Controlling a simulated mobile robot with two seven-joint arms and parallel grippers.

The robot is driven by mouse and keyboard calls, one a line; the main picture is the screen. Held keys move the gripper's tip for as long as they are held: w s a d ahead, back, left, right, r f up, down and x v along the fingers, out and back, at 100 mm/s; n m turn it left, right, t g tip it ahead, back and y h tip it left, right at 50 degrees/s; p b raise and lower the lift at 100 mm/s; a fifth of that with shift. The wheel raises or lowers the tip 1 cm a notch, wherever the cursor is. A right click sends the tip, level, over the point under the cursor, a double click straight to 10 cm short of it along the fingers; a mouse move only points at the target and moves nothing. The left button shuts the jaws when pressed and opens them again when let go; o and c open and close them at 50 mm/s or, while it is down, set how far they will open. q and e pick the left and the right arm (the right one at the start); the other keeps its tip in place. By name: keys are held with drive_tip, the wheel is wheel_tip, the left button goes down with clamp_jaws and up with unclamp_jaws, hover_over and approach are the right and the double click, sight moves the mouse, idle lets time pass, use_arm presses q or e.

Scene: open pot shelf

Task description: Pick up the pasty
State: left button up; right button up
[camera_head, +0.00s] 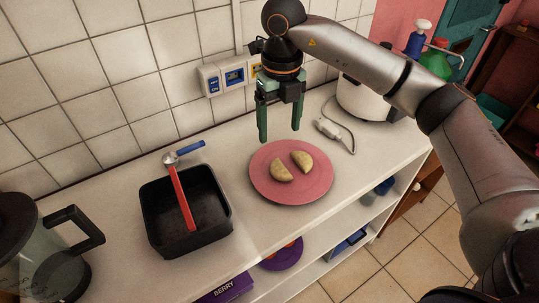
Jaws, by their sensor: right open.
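Two pale half-moon pasties lie on a round pink plate (288,198) on the white counter. The left pasty (281,173) and the right pasty (302,161) lie close together near the middle of the plate. My right gripper (279,138) hangs above the counter by the plate's back edge, with its green fingers pointing down. It is open and empty, and its fingers appear apart from both pasties. My left gripper is not in view.
A dark kettle (32,250) is at far left. A white appliance (362,98) and its plug (329,129) are at right. The tiled wall is behind.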

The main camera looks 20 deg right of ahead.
hover_over(278, 168)
wheel_tip(278, 168, down, 8)
drive_tip(key=shift+d+r+p, duration=0.1)
drive_tip(key=shift+p, duration=0.25)
wheel_tip(278, 168, down, 4)
drive_tip(key=shift+f+p, duration=0.25)
drive_tip(key=shift+p, duration=0.05)
drive_tip(key=shift+c, duration=0.2)
clamp_jaws()
